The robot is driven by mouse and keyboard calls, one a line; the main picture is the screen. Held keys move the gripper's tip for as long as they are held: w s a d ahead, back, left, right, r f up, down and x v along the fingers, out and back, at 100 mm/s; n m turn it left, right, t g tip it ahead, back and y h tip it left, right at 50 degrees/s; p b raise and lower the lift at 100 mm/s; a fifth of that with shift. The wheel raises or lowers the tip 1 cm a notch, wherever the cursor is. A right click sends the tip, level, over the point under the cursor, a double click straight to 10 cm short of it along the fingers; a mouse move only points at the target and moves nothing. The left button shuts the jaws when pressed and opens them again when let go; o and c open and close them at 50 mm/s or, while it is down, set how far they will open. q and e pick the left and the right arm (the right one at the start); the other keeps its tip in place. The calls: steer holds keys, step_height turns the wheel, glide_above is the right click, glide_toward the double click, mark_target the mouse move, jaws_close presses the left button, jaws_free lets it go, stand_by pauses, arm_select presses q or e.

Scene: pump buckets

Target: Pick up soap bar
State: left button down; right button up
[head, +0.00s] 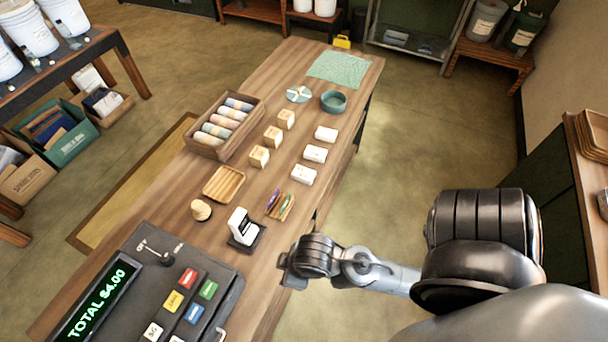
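Several small blocks that look like wrapped soap bars stand on the wooden table. One row is white and bar-shaped: a far white bar (326,134), a middle white bar (316,154) and a near white bar (303,175). To their left is a row of cream cubes with orange marks: a far cube (286,119), a middle cube (273,136) and a near cube (259,157). My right gripper (290,270) is low over the table's right edge, nearer than the blocks and apart from them. Its fingers are not clear. My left gripper is out of view.
A wooden slatted tray (224,183), a card reader (243,228), a small rack (280,204) and a cash register (165,290) are near. A crate of rolls (224,124), a green bowl (333,101) and a green cloth (338,68) are farther. Floor right of the table is clear.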

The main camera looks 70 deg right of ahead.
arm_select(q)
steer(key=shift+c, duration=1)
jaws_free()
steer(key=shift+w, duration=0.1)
